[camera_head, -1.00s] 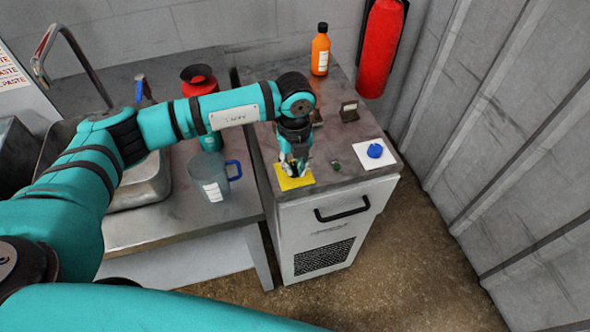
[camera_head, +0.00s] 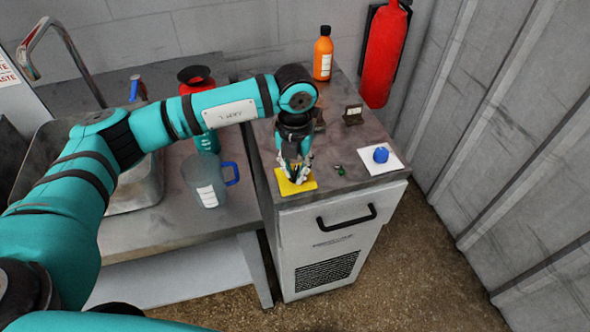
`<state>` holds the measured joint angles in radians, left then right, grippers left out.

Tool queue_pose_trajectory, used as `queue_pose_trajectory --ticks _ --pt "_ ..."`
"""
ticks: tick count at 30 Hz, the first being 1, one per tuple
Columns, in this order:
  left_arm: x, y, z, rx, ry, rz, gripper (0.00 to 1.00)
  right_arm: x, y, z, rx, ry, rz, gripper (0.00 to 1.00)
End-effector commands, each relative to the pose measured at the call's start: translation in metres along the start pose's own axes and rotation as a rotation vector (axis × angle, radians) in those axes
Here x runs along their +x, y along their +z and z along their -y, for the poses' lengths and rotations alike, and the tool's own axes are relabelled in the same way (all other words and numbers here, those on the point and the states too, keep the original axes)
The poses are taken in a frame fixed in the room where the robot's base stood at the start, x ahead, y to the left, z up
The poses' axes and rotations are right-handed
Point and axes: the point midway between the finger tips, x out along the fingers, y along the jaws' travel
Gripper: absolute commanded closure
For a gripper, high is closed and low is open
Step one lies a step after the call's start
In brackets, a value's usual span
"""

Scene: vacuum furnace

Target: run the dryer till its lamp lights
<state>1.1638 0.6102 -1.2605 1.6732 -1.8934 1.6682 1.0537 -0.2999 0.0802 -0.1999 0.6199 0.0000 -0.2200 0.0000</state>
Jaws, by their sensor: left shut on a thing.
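A white cabinet (camera_head: 330,237) with a black handle and a grille stands right of the sink counter; it may be the dryer. On its dark top lie a yellow plate (camera_head: 308,186), a small green piece (camera_head: 339,169) that may be a lamp, and a blue knob-like piece (camera_head: 381,154) on a white plate (camera_head: 392,163). I cannot tell whether the green piece is lit. My left gripper (camera_head: 295,176) points down over the yellow plate, its fingers shut on a small dark thing there, mostly hidden between them. My right gripper is out of view.
An orange bottle (camera_head: 323,52) and a small dark block (camera_head: 353,115) stand farther back on the top. A red extinguisher (camera_head: 385,55) hangs behind. A clear jug (camera_head: 205,182) with a blue handle stands on the counter left. Bare floor lies right of the cabinet.

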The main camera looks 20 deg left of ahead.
Motion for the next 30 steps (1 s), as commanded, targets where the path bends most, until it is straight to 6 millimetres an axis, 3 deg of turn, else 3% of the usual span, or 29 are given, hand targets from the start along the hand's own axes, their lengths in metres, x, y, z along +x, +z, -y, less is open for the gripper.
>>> queue_pose_trajectory --ticks 10,11,16,25,30 --pt "-0.002 0.001 0.0 0.004 0.0 0.004 1.0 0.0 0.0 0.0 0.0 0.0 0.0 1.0" --pt "-0.002 0.001 0.0 0.004 0.0 0.004 0.87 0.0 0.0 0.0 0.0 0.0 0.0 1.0" --pt "-0.001 0.001 0.0 0.003 0.0 0.003 0.66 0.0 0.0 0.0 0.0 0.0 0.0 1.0" --pt "-0.003 0.001 0.0 0.003 0.0 0.002 0.66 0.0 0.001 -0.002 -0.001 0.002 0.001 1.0" --pt "-0.024 0.001 0.0 0.005 -0.001 0.004 0.66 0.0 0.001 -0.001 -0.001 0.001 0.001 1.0"
